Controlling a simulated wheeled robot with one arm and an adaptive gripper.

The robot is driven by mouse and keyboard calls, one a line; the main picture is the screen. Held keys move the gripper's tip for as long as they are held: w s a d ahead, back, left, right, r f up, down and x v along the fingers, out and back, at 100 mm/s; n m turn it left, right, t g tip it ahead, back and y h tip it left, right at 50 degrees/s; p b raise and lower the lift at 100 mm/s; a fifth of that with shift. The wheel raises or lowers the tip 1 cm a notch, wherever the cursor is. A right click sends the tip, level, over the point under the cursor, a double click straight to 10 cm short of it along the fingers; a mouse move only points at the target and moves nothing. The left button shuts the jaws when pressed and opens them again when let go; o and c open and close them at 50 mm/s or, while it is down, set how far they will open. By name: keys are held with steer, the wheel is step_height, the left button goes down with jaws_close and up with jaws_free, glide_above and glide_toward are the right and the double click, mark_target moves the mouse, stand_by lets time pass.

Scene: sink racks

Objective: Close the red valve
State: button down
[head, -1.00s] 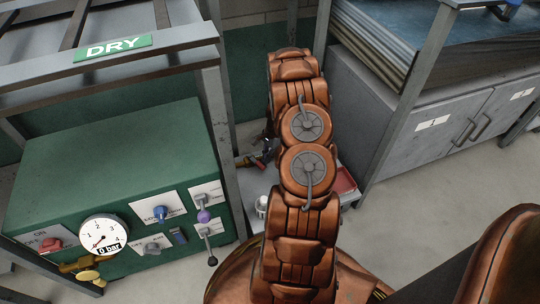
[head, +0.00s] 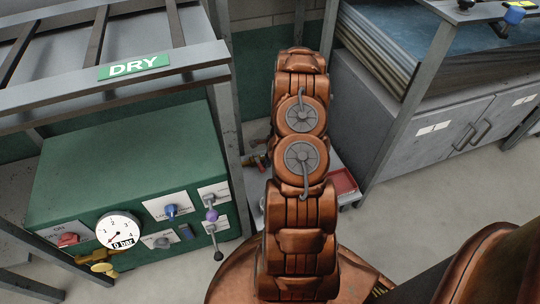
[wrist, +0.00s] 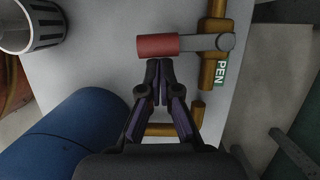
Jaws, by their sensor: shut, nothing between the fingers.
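The red valve handle (wrist: 158,46) is a red grip on a grey lever (wrist: 213,42), lying crosswise over a brass pipe (wrist: 210,68) in the wrist view.
A blue cylinder (wrist: 85,135) and a grey slotted cup (wrist: 38,25) are left in the wrist view. In the head view, a green panel (head: 120,165) with a gauge (head: 118,229) and several knobs stands left. A grey cabinet (head: 385,135) stands right, with open floor before it.

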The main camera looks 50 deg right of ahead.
steer(key=shift+a+m+p, duration=0.3)
steer(key=shift+a+m, duration=0.05)
steer(key=shift+m, duration=0.15)
steer(key=shift+s+d+r+p, duration=0.25)
steer(key=shift+d+p, duration=0.25)
steer(key=d+p, duration=0.1)
steer(key=s+d+r+p, duration=0.1)
steer(key=shift+s+d, duration=0.3)
steer(key=shift+d, duration=0.1)
steer(key=p+v, duration=0.2)
steer(key=v, duration=0.7)
steer(key=shift+s+r, duration=0.1)
steer(key=shift+r, duration=0.05)
